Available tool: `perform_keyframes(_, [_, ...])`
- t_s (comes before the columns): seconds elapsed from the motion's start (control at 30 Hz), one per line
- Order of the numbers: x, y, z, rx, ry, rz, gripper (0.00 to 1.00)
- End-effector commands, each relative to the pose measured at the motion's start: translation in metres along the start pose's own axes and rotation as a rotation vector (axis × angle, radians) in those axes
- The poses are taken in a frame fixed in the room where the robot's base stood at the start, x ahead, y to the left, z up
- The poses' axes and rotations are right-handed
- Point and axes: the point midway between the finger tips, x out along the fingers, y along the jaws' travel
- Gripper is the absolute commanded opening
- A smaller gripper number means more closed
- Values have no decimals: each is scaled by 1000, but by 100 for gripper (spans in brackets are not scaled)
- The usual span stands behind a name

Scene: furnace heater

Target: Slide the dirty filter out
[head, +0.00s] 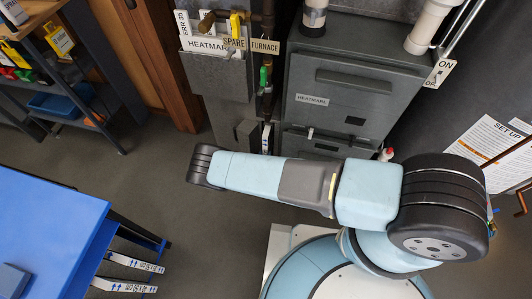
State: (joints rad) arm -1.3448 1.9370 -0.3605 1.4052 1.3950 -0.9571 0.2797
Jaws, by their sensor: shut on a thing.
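The grey furnace (345,85) stands at the top centre, with a FURNACE label at its upper left. A narrow whitish strip (265,138) shows in the gap between the furnace and the grey duct (240,135) to its left. It may be a filter edge, but it is too small to tell. My arm reaches left across the view to a black joint, below and in front of the furnace. My gripper is not visible, so its hold and its place relative to the filter cannot be seen.
A blue table (50,225) stands at the lower left, with white arrow-marked strips (135,262) under its right edge. Shelving (60,90) with tools and a blue bin stands at the upper left. A SET UP poster (488,140) is at the right. Grey floor (165,185) lies open between.

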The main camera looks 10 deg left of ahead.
Motion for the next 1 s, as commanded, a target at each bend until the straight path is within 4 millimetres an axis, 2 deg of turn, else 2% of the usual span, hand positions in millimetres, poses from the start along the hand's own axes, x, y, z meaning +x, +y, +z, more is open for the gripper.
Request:
perform_keyframes(0.5, [-37,0,12,0,-1,0,0])
perform_keyframes(1.0, [-44,0,14,0,0,0,0])
